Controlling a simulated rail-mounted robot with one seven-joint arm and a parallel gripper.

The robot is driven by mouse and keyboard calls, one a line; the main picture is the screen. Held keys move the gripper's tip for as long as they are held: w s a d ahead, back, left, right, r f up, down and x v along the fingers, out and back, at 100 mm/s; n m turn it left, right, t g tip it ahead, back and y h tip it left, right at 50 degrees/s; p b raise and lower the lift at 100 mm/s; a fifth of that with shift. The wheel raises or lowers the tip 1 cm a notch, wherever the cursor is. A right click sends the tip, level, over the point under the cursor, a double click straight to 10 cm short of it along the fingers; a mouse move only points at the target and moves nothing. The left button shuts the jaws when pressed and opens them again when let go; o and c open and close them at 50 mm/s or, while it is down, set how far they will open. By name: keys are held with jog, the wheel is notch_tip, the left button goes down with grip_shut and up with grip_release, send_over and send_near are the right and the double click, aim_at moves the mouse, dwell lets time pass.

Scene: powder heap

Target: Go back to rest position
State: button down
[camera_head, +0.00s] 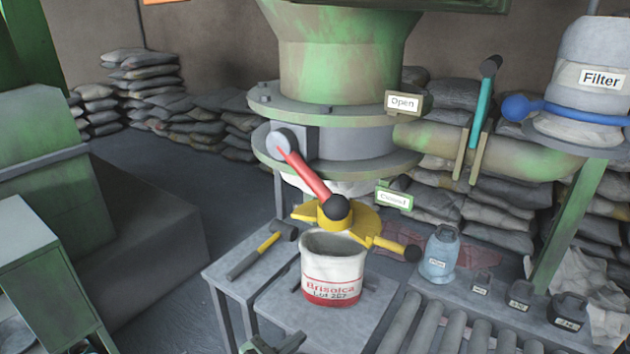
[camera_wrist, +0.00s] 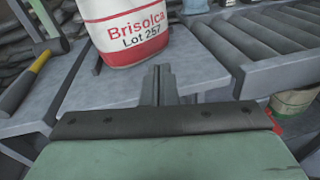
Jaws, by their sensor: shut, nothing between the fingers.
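My gripper (camera_wrist: 158,72) is shut and empty in the wrist view, its fingers together in front of the plate below the bag. In the head view only a small part of it shows at the bottom edge (camera_head: 272,344). The white and red Brisolca Lot 257 bag (camera_head: 333,272) stands upright on a grey plate under the hopper. It also shows in the wrist view (camera_wrist: 124,28), beyond my fingertips and apart from them.
A hammer (camera_head: 262,250) lies on the grey bench at left. A red lever (camera_head: 305,175) and a yellow clamp (camera_head: 380,242) are above the bag. A roller conveyor (camera_head: 440,330), a blue-grey canister (camera_head: 440,254) and dark weights (camera_head: 567,312) are at right.

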jog(key=s+d+r+m+g+y+p, duration=0.1)
jog(key=s+d+r+m+g+p, duration=0.2)
jog(key=d+m+g, duration=0.4)
jog(key=s+d+r+m+g+y, duration=0.1)
jog(key=s+d+r+m+g, duration=0.4)
jog(key=d, duration=0.4)
jog(key=s+d+r+m+y+p, duration=0.3)
jog(key=s+r+m+y, duration=0.5)
jog(key=m, duration=0.6)
jog(key=shift+r+m+y+p, duration=0.3)
jog(key=shift+r+y+p, duration=0.25)
jog(key=shift+r, duration=0.15)
